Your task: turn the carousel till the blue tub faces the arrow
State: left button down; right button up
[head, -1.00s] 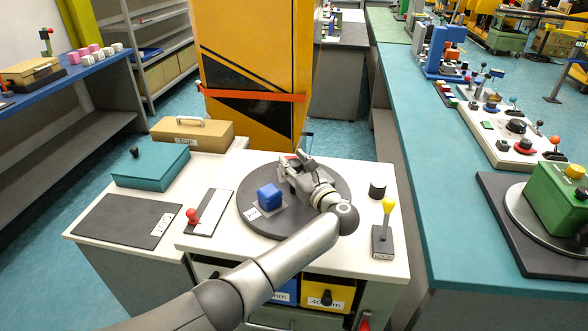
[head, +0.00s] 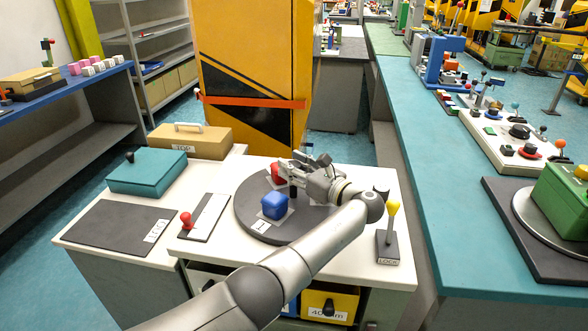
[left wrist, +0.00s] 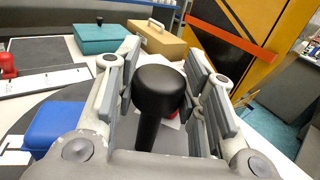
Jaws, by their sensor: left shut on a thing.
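The carousel (head: 246,204) is a dark grey round plate on the white cabinet top. The blue tub (head: 274,206) sits on its front left part, with a small white marked label (head: 260,226) in front of it. The red tub (head: 277,174) is farther back, partly hidden by my left gripper (head: 291,178). The blue tub also shows at the left of the left wrist view (left wrist: 55,128). My left gripper is shut on a black upright knob (left wrist: 158,90) on the carousel. I cannot make out the arrow clearly. My right gripper is not in view.
A yellow-knobbed lock lever (head: 392,225) stands right of the carousel. A red-knobbed slider (head: 188,222) is on its left, near a grey mat (head: 115,227) and a teal box (head: 147,171). A tan box (head: 190,141) and a yellow-black pillar (head: 250,80) stand behind.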

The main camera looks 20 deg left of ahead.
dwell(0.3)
pick_arm(q)
jog(key=c, duration=0.9)
grip_release()
jog(key=v, duration=1.2)
